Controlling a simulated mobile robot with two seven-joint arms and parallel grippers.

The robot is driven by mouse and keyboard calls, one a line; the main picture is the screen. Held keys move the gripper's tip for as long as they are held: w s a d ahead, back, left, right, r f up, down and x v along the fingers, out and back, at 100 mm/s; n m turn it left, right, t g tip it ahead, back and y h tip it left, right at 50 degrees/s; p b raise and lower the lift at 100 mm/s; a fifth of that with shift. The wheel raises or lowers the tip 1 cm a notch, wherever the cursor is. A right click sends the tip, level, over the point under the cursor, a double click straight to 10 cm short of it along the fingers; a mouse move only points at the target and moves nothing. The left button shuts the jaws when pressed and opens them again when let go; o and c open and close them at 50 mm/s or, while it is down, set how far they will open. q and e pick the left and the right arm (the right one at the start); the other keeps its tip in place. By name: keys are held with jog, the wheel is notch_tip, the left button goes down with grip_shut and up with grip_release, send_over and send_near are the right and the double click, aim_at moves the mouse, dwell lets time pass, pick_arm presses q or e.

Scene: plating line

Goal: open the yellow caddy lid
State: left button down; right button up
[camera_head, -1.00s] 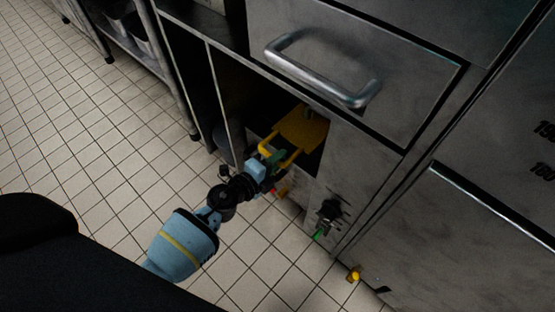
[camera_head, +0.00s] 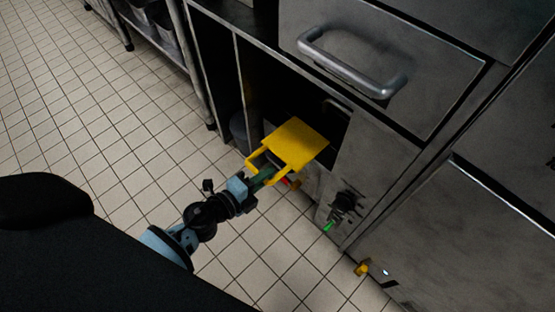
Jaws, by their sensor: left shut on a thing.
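The yellow caddy lid (camera_head: 297,143) is a flat yellow plate with a loop handle (camera_head: 254,163) at its near left end. It shows at the mouth of a dark open compartment low in the steel cabinet. My left gripper (camera_head: 262,177) is at the handle and shut on it. The gripper's fingers are partly hidden by the handle and lid. The caddy's body under the lid is mostly hidden; a pale grey part shows below the lid. My right gripper is not in view.
A steel drawer with a bar handle (camera_head: 350,66) is above the compartment. A black valve knob (camera_head: 345,203) with a green tip is on the cabinet front to the right. A small yellow piece (camera_head: 362,268) is low by the floor. Tiled floor (camera_head: 100,130) is clear at left.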

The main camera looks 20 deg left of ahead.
pick_arm(q)
jog(key=shift+s+a, duration=0.15)
jog(key=shift+s, duration=0.3)
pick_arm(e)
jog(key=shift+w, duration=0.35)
pick_arm(q)
jog(key=c, duration=1.5)
grip_release()
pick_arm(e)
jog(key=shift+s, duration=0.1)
pick_arm(q)
jog(key=p+v, duration=0.1)
jog(key=v, duration=0.6)
jog(key=shift+s+a+r, duration=0.1)
jog(key=shift+s+a, duration=0.05)
jog(key=shift+s, duration=0.2)
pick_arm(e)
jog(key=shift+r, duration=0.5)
